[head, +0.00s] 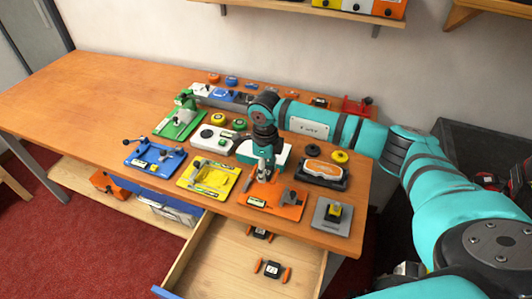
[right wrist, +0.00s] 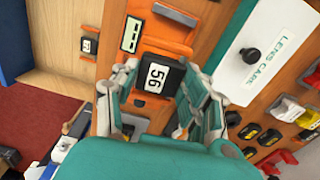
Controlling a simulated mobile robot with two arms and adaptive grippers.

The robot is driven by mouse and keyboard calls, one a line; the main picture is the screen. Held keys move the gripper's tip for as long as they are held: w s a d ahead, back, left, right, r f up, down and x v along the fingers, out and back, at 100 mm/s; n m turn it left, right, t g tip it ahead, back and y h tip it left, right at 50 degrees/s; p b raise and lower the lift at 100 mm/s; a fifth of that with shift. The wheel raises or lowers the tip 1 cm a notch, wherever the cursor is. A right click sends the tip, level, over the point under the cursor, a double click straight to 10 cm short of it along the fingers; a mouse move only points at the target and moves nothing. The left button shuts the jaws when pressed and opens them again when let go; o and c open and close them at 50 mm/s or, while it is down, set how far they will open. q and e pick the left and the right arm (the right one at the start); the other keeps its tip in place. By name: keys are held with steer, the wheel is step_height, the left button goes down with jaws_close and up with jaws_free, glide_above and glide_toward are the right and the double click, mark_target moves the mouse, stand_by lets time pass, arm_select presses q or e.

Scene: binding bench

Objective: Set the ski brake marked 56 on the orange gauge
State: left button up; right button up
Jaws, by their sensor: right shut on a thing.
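The ski brake marked 56 (right wrist: 157,77) is a black block with a white label and orange at its edge. In the right wrist view it sits between the fingers of my right gripper (right wrist: 160,84), which is shut on it. In the head view my right gripper (head: 264,176) points down at the back left part of the orange gauge (head: 278,205). The gauge also shows in the right wrist view (right wrist: 159,29), right behind the brake. I cannot tell whether the brake rests on it. The brake is mostly hidden in the head view. My left gripper is not in view.
Yellow (head: 192,184), blue (head: 137,158) and green (head: 170,131) gauges stand to the left. A grey plate (head: 322,222) with a yellow block is at the right. An open drawer (head: 222,262) below the front edge holds ski brakes. The bench's left side is clear.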

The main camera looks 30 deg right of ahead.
steer(key=shift+d+m, duration=0.2)
steer(key=shift+m, duration=0.1)
steer(key=shift+f, duration=0.15)
steer(key=shift+f+b, duration=0.45)
steer(key=b, duration=0.3)
glide_above(266, 190)
step_height(266, 190, down, 4)
steer(key=shift+f, duration=0.1)
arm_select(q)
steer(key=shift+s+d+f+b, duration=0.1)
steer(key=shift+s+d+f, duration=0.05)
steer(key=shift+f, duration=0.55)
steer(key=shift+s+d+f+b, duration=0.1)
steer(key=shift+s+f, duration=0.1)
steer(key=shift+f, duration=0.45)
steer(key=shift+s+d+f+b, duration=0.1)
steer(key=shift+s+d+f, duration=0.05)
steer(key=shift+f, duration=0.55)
arm_select(e)
steer(key=shift+f, duration=0.55)
arm_select(q)
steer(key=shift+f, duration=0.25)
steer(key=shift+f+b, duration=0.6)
steer(key=shift+b, duration=0.25)
arm_select(e)
steer(key=shift+f, duration=0.6)
